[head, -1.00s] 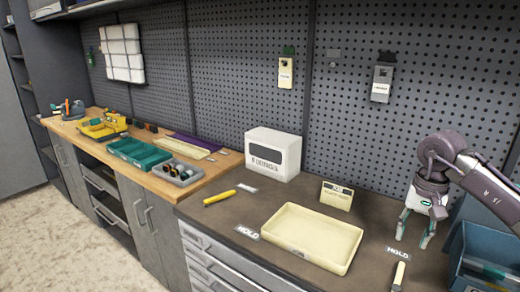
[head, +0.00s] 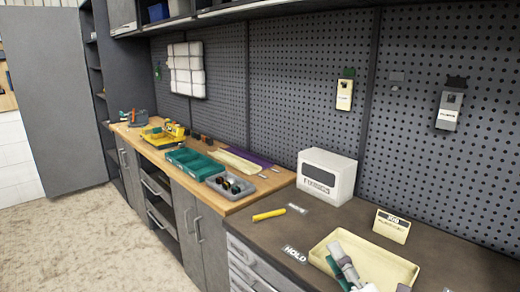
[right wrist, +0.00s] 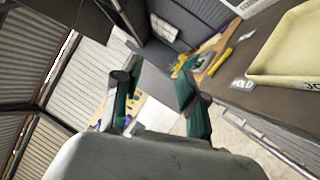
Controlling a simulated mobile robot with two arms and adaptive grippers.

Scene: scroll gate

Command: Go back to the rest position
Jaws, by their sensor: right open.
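My right gripper (head: 343,268) shows at the bottom of the head view, in front of the cream tray (head: 395,268) and hiding part of its left side. In the right wrist view its two green-padded fingers (right wrist: 156,98) stand apart, with nothing between them. The cream tray also shows in that view (right wrist: 290,55), at the upper right and apart from the fingers. My left gripper is not in view.
The dark counter holds a yellow tool (head: 268,214), a white box (head: 326,176) and a small cream sign (head: 391,226). Open floor (head: 110,235) lies left of the cabinets.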

